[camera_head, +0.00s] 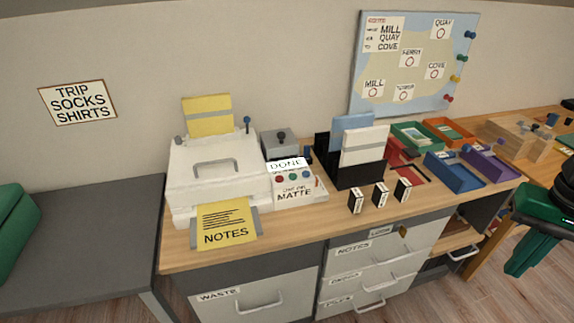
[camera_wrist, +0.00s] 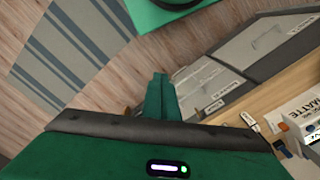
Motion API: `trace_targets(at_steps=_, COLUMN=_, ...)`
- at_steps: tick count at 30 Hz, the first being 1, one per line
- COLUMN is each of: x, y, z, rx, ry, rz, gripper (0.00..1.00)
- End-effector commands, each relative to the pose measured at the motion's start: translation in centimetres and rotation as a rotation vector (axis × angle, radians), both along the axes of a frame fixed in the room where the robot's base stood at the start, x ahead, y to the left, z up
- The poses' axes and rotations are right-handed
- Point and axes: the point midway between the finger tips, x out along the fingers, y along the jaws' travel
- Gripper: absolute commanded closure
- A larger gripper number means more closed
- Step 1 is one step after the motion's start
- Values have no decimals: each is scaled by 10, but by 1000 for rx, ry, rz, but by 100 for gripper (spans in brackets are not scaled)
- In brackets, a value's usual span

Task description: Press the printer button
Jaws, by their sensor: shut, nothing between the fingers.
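The white printer (camera_head: 215,172) stands on the left part of the wooden desk. A yellow sheet marked NOTES (camera_head: 226,224) lies on its front tray, and another yellow sheet (camera_head: 208,116) stands at its back. To its right is a panel with a red and a teal button (camera_head: 293,176), a DONE label (camera_head: 286,164) and a MATTE label. My gripper (camera_wrist: 158,98) is shut and empty. In the head view it is at the right edge (camera_head: 517,262), well apart from the printer, over the floor in front of the desk.
A black file holder (camera_head: 352,175) and several small labelled blocks (camera_head: 380,195) stand right of the panel. Coloured trays (camera_head: 453,172) are farther right. Drawers (camera_head: 360,275) are below the desk top. A map board (camera_head: 413,62) is on the wall. The desk's front edge is mostly clear.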

Motion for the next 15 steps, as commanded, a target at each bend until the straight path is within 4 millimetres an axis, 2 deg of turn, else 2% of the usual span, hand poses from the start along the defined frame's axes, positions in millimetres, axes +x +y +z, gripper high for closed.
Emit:
trace_targets(at_steps=8, x=0, y=0, z=0, rx=-1, ry=-1, rz=0, gripper=100)
trace_targets(at_steps=9, x=-9, y=0, z=4, rx=-2, ry=-13, rz=2, gripper=100)
trace_targets(at_steps=10, x=-8, y=0, z=5, rx=-4, ry=-18, rz=3, gripper=100)
trace_targets(at_steps=13, x=6, y=0, z=7, rx=-23, ry=-37, rz=6, gripper=100)
trace_targets(at_steps=15, x=26, y=2, z=8, rx=-44, ry=-60, rz=11, gripper=100)
